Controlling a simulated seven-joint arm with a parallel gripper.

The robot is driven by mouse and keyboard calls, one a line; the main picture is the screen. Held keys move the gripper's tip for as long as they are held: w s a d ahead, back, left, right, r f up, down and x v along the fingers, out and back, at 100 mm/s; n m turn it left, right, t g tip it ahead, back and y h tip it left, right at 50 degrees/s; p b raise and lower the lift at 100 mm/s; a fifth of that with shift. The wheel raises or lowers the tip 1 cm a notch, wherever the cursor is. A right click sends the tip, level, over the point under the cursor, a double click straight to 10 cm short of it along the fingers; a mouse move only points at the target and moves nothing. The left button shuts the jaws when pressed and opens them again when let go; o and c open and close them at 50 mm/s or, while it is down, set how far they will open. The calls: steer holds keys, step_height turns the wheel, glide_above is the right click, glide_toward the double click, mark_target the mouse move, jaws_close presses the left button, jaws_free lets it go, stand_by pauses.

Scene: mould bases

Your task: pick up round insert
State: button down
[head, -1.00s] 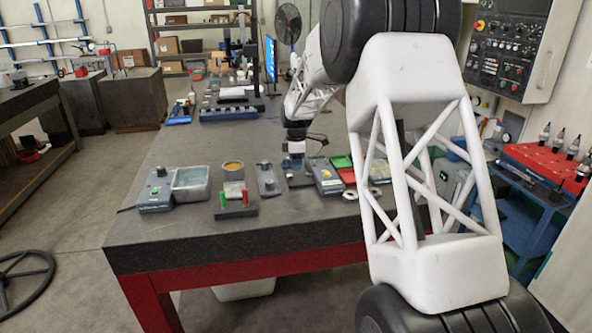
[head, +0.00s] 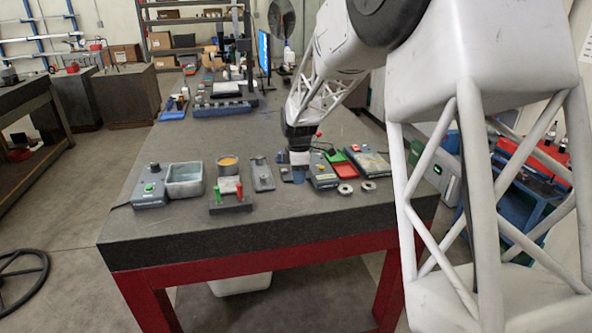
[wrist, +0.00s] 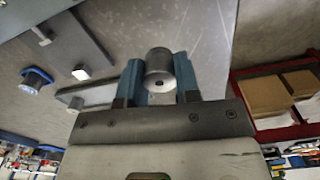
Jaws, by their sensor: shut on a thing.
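My gripper (wrist: 158,78) shows in the wrist view with its two blue fingers on either side of a grey metal cylinder with a small dark hole, the round insert (wrist: 160,62). The fingers are shut on it. In the head view my gripper (head: 298,174) is low over the table, between a grey plate with a small peg (head: 262,174) and a blue-grey device (head: 323,172). The insert cannot be made out in the head view, and I cannot tell its exact height above the table.
A control box (head: 150,190), a grey bin (head: 184,181), a round cup (head: 228,166) and a stand with green and red posts (head: 230,201) are at left. The table's front strip is clear.

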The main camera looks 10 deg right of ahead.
steer(key=shift+s+r, duration=0.15)
steer(key=shift+s, duration=1)
steer(key=w+d, duration=0.4)
steer(key=d, duration=0.1)
steer(key=w+d, duration=0.2)
steer(key=d, duration=0.1)
steer(key=shift+w+d+r, duration=0.2)
steer(key=shift+w+r, duration=0.1)
steer(key=shift+w, duration=0.05)
glide_above(345, 171)
steer(key=shift+s+a+r, duration=0.1)
steer(key=shift+r, duration=0.05)
steer(key=shift+f, duration=0.2)
steer(key=shift+f, duration=2.85)
